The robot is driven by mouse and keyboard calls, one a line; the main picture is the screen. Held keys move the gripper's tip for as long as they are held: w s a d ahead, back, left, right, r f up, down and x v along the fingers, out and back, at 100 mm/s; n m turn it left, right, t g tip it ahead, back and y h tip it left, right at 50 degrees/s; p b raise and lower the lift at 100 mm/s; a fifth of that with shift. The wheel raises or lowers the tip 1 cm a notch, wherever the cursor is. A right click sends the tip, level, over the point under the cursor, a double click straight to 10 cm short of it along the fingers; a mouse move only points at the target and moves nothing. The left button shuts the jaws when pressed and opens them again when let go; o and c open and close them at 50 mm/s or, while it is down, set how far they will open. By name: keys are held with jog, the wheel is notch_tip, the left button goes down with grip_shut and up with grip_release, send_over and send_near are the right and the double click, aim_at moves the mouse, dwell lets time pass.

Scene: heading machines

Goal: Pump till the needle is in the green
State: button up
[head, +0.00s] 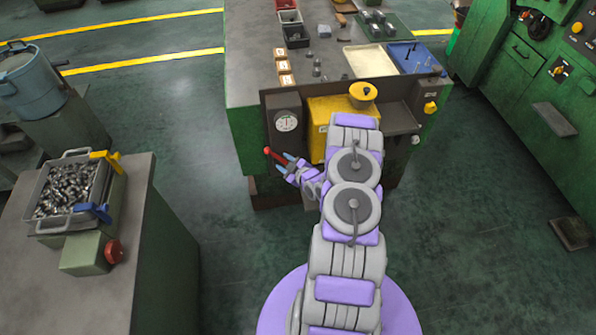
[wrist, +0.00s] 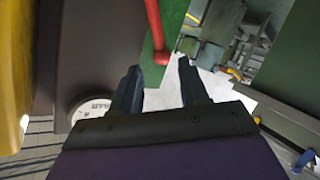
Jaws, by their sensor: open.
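The gauge (head: 287,122) has a white round dial and sits on a dark panel at the front of the bench. Its dial edge also shows in the wrist view (wrist: 88,106), partly hidden by my gripper. I cannot read the needle or a green zone. A red lever (head: 276,156) with a round red end sticks out below the gauge. In the wrist view the red lever (wrist: 154,30) stands just beyond the fingertips. My gripper (head: 285,163) is open at the lever, and in the wrist view its two dark fingers (wrist: 158,68) are apart with nothing clearly between them.
A yellow box (head: 325,120) with a yellow round cap (head: 362,93) is mounted right of the gauge. The bench top (head: 250,50) holds small boxes and trays. A side table (head: 150,220) with a metal parts bin stands at left. Green machines (head: 520,90) stand at right. Floor between is clear.

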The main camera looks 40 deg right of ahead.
jog(key=v, duration=0.9)
jog(key=shift+w, duration=0.1)
